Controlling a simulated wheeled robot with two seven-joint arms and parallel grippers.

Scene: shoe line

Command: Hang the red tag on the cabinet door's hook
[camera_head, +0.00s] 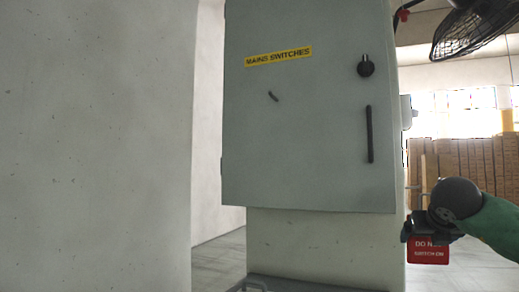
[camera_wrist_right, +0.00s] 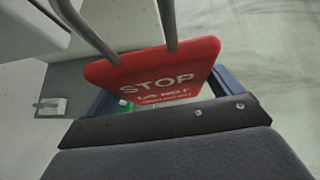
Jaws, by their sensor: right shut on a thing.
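The red tag (camera_head: 428,254) hangs below my right gripper (camera_head: 428,230) at the lower right of the head view, right of the cabinet and below its door handle. My right gripper is shut on the tag. In the right wrist view the tag (camera_wrist_right: 155,78) shows white STOP lettering, and two grey bars, apparently its loop, rise from its top edge. The grey cabinet door (camera_head: 310,140) is closed. Its small dark hook (camera_head: 273,96) sticks out below the yellow MAINS SWITCHES label (camera_head: 278,57), empty and well up and left of the tag. My left gripper is out of view.
The door has a black knob (camera_head: 365,66) and a long vertical handle (camera_head: 369,134) at its right. A black fan (camera_head: 476,30) is at the upper right. A concrete wall (camera_head: 95,140) fills the left. The space before the door looks clear.

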